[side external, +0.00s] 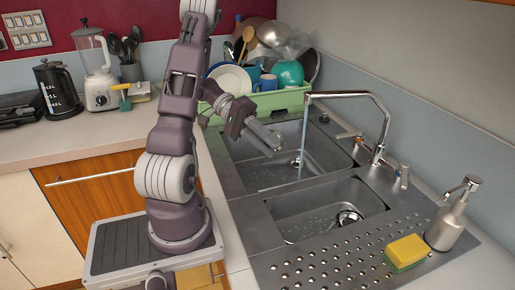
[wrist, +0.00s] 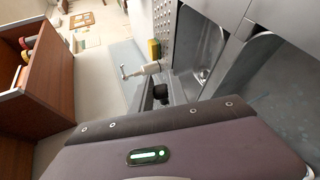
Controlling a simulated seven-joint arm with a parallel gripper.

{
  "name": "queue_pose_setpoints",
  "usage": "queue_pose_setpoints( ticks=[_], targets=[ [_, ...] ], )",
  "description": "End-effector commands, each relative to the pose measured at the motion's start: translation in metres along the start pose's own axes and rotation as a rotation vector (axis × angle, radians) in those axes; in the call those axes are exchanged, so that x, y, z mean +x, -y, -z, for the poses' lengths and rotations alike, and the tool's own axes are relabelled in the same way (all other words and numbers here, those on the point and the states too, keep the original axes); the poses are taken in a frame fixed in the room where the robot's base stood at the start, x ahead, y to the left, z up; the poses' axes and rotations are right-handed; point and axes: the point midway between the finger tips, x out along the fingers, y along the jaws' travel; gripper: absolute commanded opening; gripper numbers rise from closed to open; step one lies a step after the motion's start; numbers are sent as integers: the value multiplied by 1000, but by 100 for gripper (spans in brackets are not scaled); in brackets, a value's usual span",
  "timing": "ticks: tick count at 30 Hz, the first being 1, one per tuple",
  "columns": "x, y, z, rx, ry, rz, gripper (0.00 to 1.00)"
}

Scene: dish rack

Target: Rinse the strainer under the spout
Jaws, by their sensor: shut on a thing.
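My gripper (side external: 270,139) is over the far sink basin, at the left of the water stream, tilted downward. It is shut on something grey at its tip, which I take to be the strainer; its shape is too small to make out. The metal spout (side external: 340,95) reaches left over the far basin, and a thin stream of water (side external: 302,140) falls from it. The gripper tip is apart from the stream.
A green dish rack (side external: 282,101) full of dishes stands behind the far basin. The near basin (side external: 322,207) is empty. A yellow sponge (side external: 407,250) and a soap dispenser (side external: 449,219) stand on the right drainboard. Tap handles (side external: 404,175) rise behind the basins.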

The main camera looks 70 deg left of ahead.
Motion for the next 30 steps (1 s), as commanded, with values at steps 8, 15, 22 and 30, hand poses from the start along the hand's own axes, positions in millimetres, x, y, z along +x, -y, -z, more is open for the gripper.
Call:
queue_pose_setpoints(
  ticks=[8,15,22,30],
  targets=[
    [6,-3,43,3,1,-1,0],
    [10,-6,80,2,1,-1,0],
    [14,-8,112,2,0,-1,0],
    [16,-9,127,1,0,-1,0]
  ],
)
